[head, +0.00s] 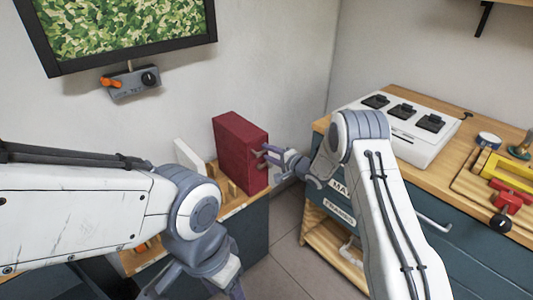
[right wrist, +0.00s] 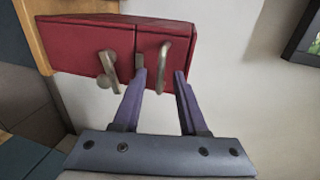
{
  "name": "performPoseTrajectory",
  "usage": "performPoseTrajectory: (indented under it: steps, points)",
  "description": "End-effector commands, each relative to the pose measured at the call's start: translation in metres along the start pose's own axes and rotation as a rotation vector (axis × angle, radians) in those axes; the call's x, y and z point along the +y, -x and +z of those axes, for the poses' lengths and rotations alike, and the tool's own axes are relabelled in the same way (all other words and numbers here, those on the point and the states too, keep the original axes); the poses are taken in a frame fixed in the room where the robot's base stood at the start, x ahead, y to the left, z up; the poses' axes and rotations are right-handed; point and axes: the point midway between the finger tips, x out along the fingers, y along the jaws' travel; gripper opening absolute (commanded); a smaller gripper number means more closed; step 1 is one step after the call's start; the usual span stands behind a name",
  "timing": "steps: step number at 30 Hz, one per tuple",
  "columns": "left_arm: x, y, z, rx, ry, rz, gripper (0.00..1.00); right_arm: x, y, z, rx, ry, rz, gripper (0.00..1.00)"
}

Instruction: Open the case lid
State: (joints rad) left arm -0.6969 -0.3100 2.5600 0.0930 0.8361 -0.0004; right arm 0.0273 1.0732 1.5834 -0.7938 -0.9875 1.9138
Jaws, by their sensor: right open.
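The dark red case (head: 240,150) stands upright on the wooden bench top, and its lid looks shut. In the right wrist view the case (right wrist: 75,42) shows a seam and two metal latches, a left one (right wrist: 107,67) and a right one (right wrist: 162,68). My right gripper (head: 263,154) is open at the case's right side. In the wrist view its fingertips (right wrist: 160,74) lie on either side of the right latch; I cannot tell whether they touch it. My left gripper is low in the head view, its fingers cut off by the bottom edge.
A white panel (head: 188,158) stands left of the case. A grey box with an orange handle (head: 131,82) is on the wall. At right, a workbench carries a white unit (head: 395,132) and coloured tools (head: 505,180). Floor (head: 284,225) shows between the benches.

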Motion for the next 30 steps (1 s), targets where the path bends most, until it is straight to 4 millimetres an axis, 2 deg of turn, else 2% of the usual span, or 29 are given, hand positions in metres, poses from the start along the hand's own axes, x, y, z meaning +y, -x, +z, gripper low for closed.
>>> performPoseTrajectory:
  steps: [4,13,16,17,30]
  points:
    - [0.0000,-0.0004,0.0000,0.000,0.000,0.000,0.59,-0.0003,-0.0104,0.0006,-0.001,0.000,-0.001,0.42]
    - [0.0000,-0.0004,0.0000,0.000,0.000,0.000,0.59,-0.0002,-0.0120,0.0004,0.000,0.000,0.000,0.42]
    - [0.0000,-0.0004,0.0001,0.000,0.000,0.000,0.59,-0.0003,-0.0119,0.0003,0.000,0.000,0.000,0.04]
    - [0.0000,-0.0004,0.0001,0.000,0.000,0.000,0.59,-0.0003,-0.0118,0.0003,0.000,0.000,0.000,0.00]
    - [0.0000,-0.0004,0.0001,0.000,0.000,0.000,0.59,0.0001,-0.0113,0.0000,0.001,0.000,0.001,0.00]
